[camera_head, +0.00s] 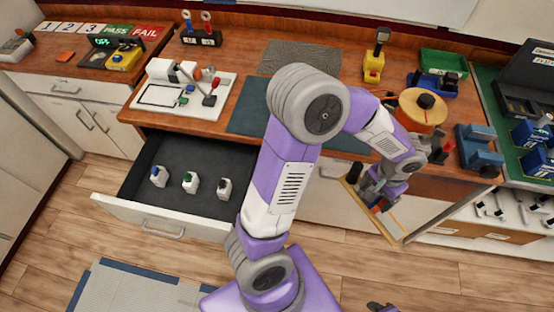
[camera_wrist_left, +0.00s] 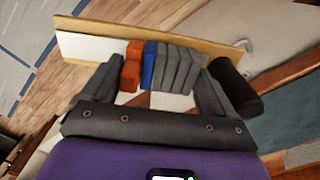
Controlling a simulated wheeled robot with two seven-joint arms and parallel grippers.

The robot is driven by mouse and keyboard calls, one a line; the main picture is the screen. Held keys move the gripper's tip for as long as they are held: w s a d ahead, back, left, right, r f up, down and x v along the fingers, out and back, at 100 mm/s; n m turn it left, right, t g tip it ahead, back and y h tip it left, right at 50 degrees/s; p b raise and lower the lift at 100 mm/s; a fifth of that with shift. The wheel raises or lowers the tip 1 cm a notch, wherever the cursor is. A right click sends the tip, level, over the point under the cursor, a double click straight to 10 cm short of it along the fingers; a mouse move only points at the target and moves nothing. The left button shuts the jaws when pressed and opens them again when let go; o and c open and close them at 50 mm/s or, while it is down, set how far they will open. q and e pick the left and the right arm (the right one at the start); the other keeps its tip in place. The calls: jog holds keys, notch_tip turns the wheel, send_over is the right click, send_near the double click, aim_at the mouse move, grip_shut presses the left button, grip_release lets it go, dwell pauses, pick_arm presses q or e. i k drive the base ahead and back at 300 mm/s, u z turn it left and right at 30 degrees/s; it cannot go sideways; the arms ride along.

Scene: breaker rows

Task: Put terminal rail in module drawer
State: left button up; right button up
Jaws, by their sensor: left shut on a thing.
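The terminal rail (camera_wrist_left: 90,47) is a long tan strip with a white face and a row of orange, blue and grey blocks. My left gripper (camera_wrist_left: 160,92) is shut on it, with fingers on either side of the blocks. In the head view the left gripper (camera_head: 378,198) holds the rail (camera_head: 386,222) tilted, in front of the counter at the right; the hand partly hides it. The module drawer (camera_head: 135,210) is pulled open at the left, with three small modules (camera_head: 190,182) inside and bare dark floor around them. A dark tip of my right gripper (camera_head: 382,306) shows at the bottom edge.
The counter above carries a white board with tools (camera_head: 185,90), a dark mat (camera_head: 250,108), an orange spool (camera_head: 422,108) and a blue vise (camera_head: 478,150). A green-topped bench (camera_head: 500,125) stands at the far right.

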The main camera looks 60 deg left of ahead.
aim_at(186, 207)
jog(key=z, duration=1.25)
jog(key=k, duration=2.45)
jog(key=u, duration=1.1)
